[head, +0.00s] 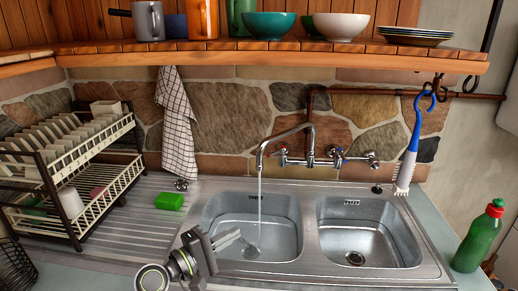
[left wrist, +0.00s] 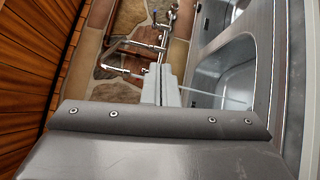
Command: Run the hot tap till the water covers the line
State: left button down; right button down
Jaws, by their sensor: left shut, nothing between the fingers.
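The tap's spout (head: 285,140) reaches out from the stone wall over the left basin (head: 285,236), and a thin stream of water (head: 260,205) falls from it into that basin. The wall mixer (head: 325,160) has a handle at each side; a blue mark shows near its right part. The tap also shows in the wrist view (left wrist: 128,70). My left gripper (head: 238,235) is shut and empty, at the front left of the left basin, below and apart from the handles; its fingers show in the wrist view (left wrist: 160,80). I cannot make out the line or the water's depth.
The right basin (head: 352,238) looks empty. A dish rack (head: 70,165) stands left, a green sponge (head: 168,201) on the drainer. A towel (head: 178,125) and a blue brush (head: 412,140) hang at the wall. A green bottle (head: 480,238) stands right. A wooden shelf (head: 270,57) overhangs the tap.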

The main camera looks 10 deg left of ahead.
aim_at(283, 150)
jog(key=i+j, duration=0.15)
jog(key=i, duration=0.35)
jog(key=i+j, duration=0.15)
jog(key=i, duration=0.4)
